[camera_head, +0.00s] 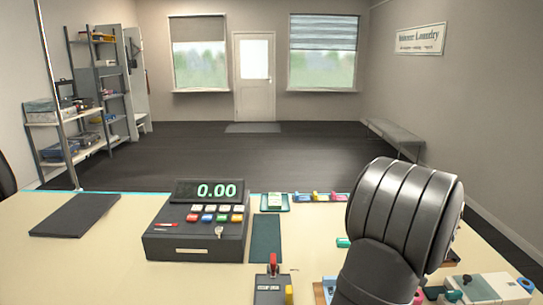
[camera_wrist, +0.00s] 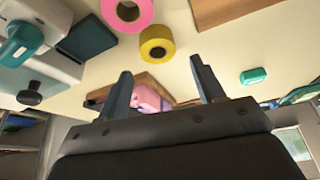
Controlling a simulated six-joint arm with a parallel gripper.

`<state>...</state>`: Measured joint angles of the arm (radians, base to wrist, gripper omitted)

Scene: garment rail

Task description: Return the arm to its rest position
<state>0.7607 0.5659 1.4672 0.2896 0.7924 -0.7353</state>
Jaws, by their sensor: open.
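My gripper (camera_wrist: 161,72) shows in the wrist view with its two fingers apart and nothing held between them. A pink item (camera_wrist: 150,98) and a brown wooden piece (camera_wrist: 155,82) show beyond the fingers; I cannot tell how far off they are. In the head view, my dark grey arm rises at the front right over the counter and hides part of it. My gripper does not show clearly in that view.
The cream counter (camera_head: 120,250) carries a cash register (camera_head: 197,246), a dark flat pad (camera_head: 75,215), a green mat (camera_head: 266,238) and a stamp (camera_head: 273,265). A yellow tape roll (camera_wrist: 160,43) and a pink roll (camera_wrist: 127,12) lie near my gripper. Shelves (camera_head: 65,115) stand back left.

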